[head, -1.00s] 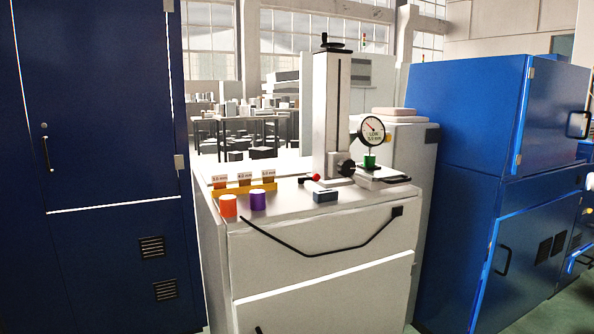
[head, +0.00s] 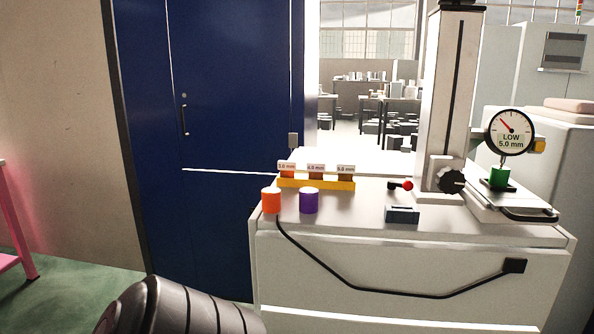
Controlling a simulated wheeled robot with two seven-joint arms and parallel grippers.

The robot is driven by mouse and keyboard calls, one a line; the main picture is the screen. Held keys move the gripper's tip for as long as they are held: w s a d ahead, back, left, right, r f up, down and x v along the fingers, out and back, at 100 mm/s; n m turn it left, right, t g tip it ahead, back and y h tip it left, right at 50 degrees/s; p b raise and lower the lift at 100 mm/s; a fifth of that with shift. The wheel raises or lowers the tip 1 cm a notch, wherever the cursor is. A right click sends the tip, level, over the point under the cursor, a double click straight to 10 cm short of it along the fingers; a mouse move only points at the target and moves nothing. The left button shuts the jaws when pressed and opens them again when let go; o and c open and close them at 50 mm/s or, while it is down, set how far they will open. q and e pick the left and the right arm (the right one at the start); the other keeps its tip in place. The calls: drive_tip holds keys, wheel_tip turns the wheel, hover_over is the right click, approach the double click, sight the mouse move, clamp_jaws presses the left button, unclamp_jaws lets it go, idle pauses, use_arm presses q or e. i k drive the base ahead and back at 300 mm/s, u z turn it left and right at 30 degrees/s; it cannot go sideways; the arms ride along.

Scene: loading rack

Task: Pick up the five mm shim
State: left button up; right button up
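A yellow rack (head: 316,183) stands on the grey cabinet top. It holds three brownish pieces under small white labels. The right label (head: 346,169) seems to read 5.0 mm, with the brown five mm shim (head: 346,177) at that slot, mostly hidden by the rack's front. A dial gauge (head: 509,133) at the right shows LOW 5.0 mm, above a green cylinder (head: 499,178). Neither gripper is in view; only a dark ribbed part of my arm shows at the bottom left.
An orange cylinder (head: 271,200) and a purple cylinder (head: 309,200) stand in front of the rack. A small grey-blue block (head: 402,214) and a red-knobbed lever (head: 407,186) lie right of them. A tall gauge column (head: 452,100) rises behind. A dark blue cabinet (head: 220,120) stands at left.

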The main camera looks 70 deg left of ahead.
sight(345, 172)
drive_tip(key=u, duration=2.35)
